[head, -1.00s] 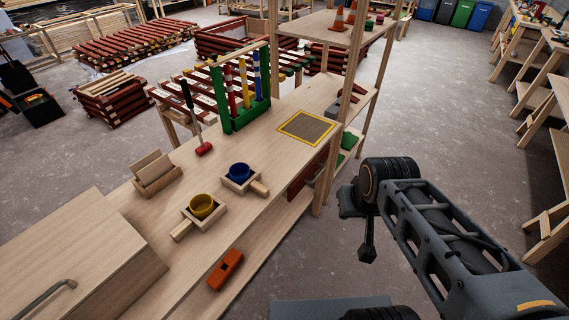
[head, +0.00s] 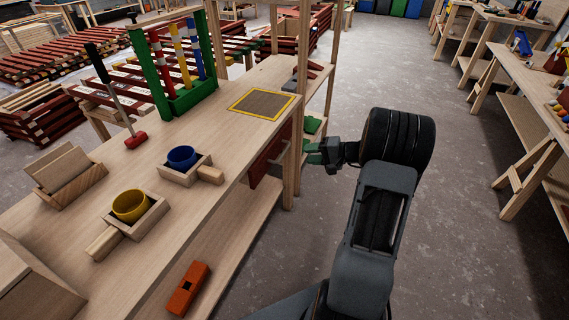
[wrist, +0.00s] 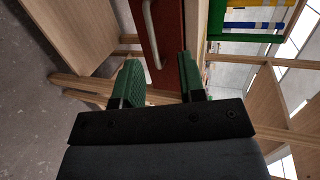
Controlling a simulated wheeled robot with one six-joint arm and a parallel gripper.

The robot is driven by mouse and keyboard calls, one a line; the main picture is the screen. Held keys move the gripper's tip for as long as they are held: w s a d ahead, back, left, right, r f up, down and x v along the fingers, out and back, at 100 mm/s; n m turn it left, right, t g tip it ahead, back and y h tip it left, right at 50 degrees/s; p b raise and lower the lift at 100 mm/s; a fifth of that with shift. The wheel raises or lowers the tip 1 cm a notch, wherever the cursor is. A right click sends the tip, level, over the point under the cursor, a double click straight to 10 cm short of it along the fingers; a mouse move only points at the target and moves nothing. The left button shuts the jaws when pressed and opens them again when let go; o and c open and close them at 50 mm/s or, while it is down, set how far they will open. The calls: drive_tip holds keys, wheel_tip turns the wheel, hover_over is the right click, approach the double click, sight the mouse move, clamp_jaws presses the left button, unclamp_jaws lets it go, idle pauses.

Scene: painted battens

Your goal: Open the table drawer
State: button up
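The table drawer has a dark red front (head: 265,160) under the tabletop, near the right-hand post; it looks shut. In the wrist view the red front (wrist: 171,25) runs up and down, with a pale metal bar handle (wrist: 151,32) on it. My gripper (head: 312,154) is beside the drawer's right end in the head view, and the arm partly blocks that side. In the wrist view my gripper (wrist: 160,78) has its two green fingers apart. The handle's lower end appears between the fingertips, with no contact visible; I cannot tell the depth gap.
The wooden table (head: 225,130) carries a yellow cup (head: 130,206), a blue cup (head: 181,157), a red-headed mallet (head: 136,139) and a green rack (head: 190,100). A wooden post (head: 299,100) stands near my gripper. An orange block (head: 188,289) lies on the lower shelf. Floor right of the arm is clear.

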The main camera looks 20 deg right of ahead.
sight(284, 151)
drive_tip(key=w+d+f+m+t, duration=0.1)
drive_tip(key=d+f+t, duration=0.1)
drive_tip(key=d+f, duration=0.1)
drive_tip(key=b+x, duration=0.1)
drive_tip(key=x, duration=1.2)
drive_tip(key=shift+w+d+b, duration=0.1)
drive_tip(key=shift+d+b, duration=0.1)
drive_tip(key=shift+b, duration=0.1)
drive_tip(key=shift+c, duration=0.2)
clamp_jaws()
